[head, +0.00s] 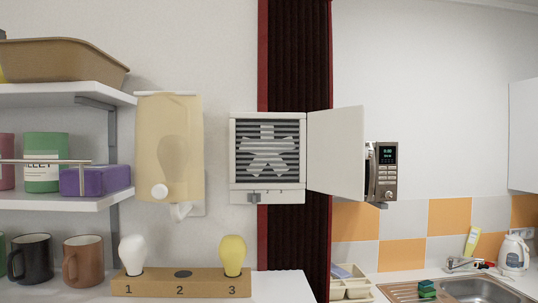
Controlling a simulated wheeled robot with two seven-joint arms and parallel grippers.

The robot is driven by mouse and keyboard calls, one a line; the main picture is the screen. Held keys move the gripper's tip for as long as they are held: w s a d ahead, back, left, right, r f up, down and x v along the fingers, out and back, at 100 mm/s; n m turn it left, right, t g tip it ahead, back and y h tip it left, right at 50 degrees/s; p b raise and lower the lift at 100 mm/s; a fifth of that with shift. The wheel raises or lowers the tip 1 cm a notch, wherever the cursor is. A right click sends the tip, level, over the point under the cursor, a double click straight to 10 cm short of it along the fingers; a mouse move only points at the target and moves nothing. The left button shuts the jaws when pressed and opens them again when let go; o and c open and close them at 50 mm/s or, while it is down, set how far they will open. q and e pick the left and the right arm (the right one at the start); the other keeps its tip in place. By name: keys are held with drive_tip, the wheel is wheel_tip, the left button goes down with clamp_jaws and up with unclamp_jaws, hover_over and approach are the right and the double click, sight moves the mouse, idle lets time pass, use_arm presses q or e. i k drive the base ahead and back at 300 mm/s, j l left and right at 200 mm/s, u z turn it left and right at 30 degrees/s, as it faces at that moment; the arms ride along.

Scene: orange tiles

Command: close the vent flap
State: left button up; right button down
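The vent (267,197) is a white box in the middle of the head view. Its dark slatted grille (243,132) shows with a light grey star-like shape on it. The white vent flap (336,150) is hinged at the vent's right side and stands wide open, swung out to the right. A small grey slider (254,197) sits at the lower left of the vent's bottom strip, near small marks. Neither of my grippers is in view.
A beige dispenser (155,125) hangs left of the vent, with shelves (60,202) further left. Below stands a numbered wooden block (208,286) with a white bulb (132,254) and a yellow bulb (232,255). A microwave (386,170) is partly hidden behind the flap.

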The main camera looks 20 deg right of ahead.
sight(337, 152)
drive_tip(key=i+l+u, duration=0.1)
drive_tip(key=l+u, duration=0.4)
drive_tip(key=l, duration=0.65)
drive_tip(key=k+l+u, duration=0.1)
drive_tip(key=l+u, duration=0.35)
drive_tip(key=l, duration=0.65)
drive_tip(key=k+l, duration=0.1)
drive_tip(key=l, duration=0.3)
drive_tip(key=k+l+u, duration=0.15)
drive_tip(key=l, duration=0.25)
drive_tip(key=k+l, duration=0.1)
drive_tip(key=l, duration=0.3)
